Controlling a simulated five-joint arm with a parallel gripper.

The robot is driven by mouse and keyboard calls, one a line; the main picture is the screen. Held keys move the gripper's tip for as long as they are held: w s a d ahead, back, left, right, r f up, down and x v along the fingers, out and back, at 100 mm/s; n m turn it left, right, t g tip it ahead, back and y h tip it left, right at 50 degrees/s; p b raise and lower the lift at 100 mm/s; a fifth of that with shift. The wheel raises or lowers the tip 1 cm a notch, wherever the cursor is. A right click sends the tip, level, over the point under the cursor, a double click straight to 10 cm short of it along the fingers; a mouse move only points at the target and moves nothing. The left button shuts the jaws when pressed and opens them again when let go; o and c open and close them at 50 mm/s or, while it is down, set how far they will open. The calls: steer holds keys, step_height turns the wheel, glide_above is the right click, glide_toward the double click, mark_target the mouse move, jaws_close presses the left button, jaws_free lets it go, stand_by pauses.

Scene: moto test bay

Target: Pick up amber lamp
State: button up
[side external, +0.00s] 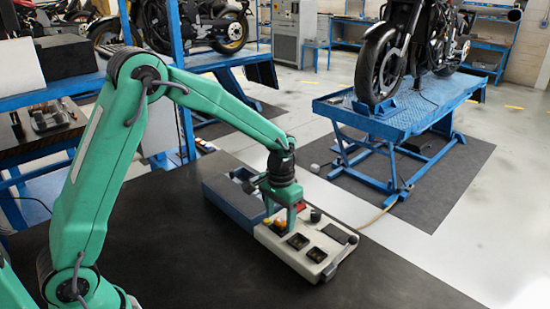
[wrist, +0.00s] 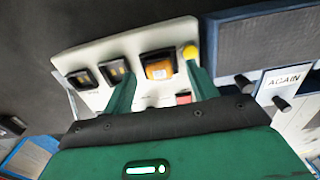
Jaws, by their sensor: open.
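The amber lamp (wrist: 158,70) sits in a dark square socket on the pale control box (wrist: 140,40) in the wrist view. In the side view an orange piece (side external: 279,225) shows on the same box, just below my gripper. My gripper (side external: 281,214) points down over the box, low and close to it. In the wrist view the green fingers of my gripper (wrist: 160,72) are apart, one on each side of the lamp, with nothing held. I cannot tell whether the fingertips touch the lamp or how far down its sides they are.
Two dark square fittings (side external: 298,241) (side external: 317,255) lie on the box. A yellow knob (wrist: 190,52) is close to the right finger, and a red piece (wrist: 183,98) is near it. A blue-grey tray (side external: 232,207) stands left of the box. The black tabletop (side external: 190,260) is clear in front.

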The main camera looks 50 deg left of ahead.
steer(key=shift+f, duration=0.5)
steer(key=c, duration=1.1)
